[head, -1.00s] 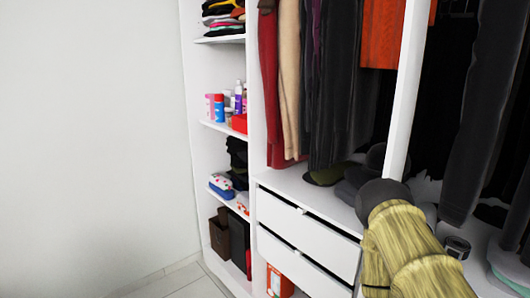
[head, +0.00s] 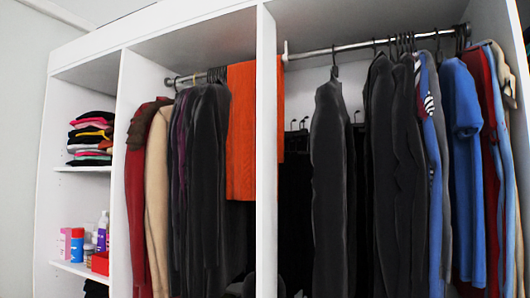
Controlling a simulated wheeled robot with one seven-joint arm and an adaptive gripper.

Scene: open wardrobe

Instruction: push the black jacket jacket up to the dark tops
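A black jacket (head: 329,185) hangs upright on a hanger in the right compartment of the wardrobe, apart from the garments on either side. The dark tops (head: 382,160) hang close together to its right, with a gap between them and the jacket at rail height. Both hang from the same metal rail (head: 350,46). Other dark garments also hang in the left compartment (head: 207,180), behind the divider's other side. The lower ends of the jacket and tops are cut off by the frame. My gripper is not in view.
A white upright divider (head: 266,150) separates the compartments. An orange cloth (head: 241,130) hangs just left of it. Blue shirts (head: 461,140) and red garments (head: 488,120) crowd the right end. Shelves with folded clothes (head: 91,137) stand at the left.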

